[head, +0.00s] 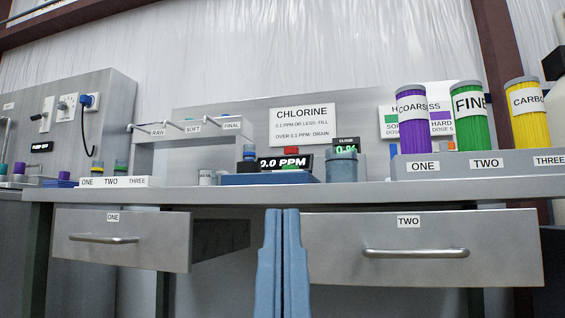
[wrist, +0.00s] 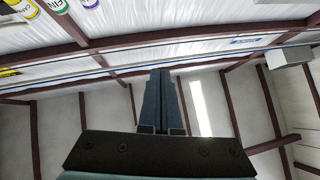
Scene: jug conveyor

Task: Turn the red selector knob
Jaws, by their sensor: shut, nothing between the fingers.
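I cannot make out a red selector knob for certain in either view. A small red part (head: 291,150) shows just above the "0.0 PPM" display (head: 285,163) in the head view; its shape is too small to tell. A grey wall panel (head: 105,125) at the left carries a small dial (head: 62,106), whose colour does not look red. My gripper (head: 282,212) points up in front of the bench, between the two drawers, with its blue fingers together and empty. In the wrist view my gripper (wrist: 160,72) is also closed, against the ceiling, touching nothing.
Drawer ONE (head: 125,240) stands pulled out at the left; drawer TWO (head: 420,250) is at the right. The bench top (head: 350,190) runs above them. Purple (head: 413,130), green (head: 470,125) and yellow (head: 527,120) cylinders stand in a labelled rack at the right. A blue plug (head: 86,100) hangs a cable.

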